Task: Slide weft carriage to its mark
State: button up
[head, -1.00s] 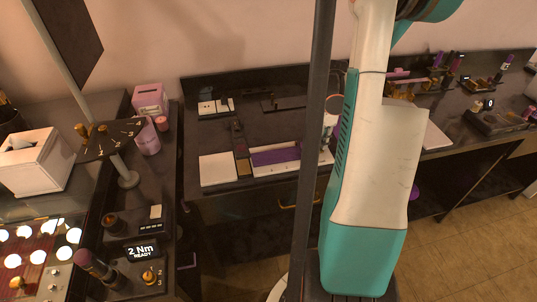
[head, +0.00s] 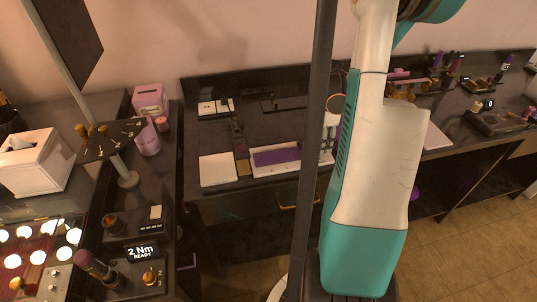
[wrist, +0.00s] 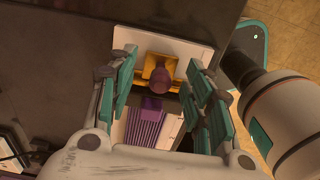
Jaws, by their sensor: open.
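The weft carriage, a gold block (wrist: 162,66) with a purple knob (wrist: 160,78), shows in the wrist view on a white frame (wrist: 178,49). My gripper (wrist: 157,82) is open, with its teal fingers on the left and right of the carriage and knob. Contact with the knob cannot be made out. Striped purple weaving (wrist: 142,127) lies below the knob in the picture. In the head view the purple weaving (head: 277,156) lies on the white loom frame (head: 262,173). There my arm and a dark post hide the carriage. I cannot make out its mark.
A white pad (head: 217,170) lies left of the loom on the dark table. A dark post (head: 314,120) crosses the head view. Bottles and gold stands (head: 402,90) are at the right. A torque display (head: 142,251) and lit bulbs (head: 38,258) are at the left.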

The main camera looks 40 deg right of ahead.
jog(key=shift+r+p, duration=2.2)
jog(key=shift+r, duration=1.3)
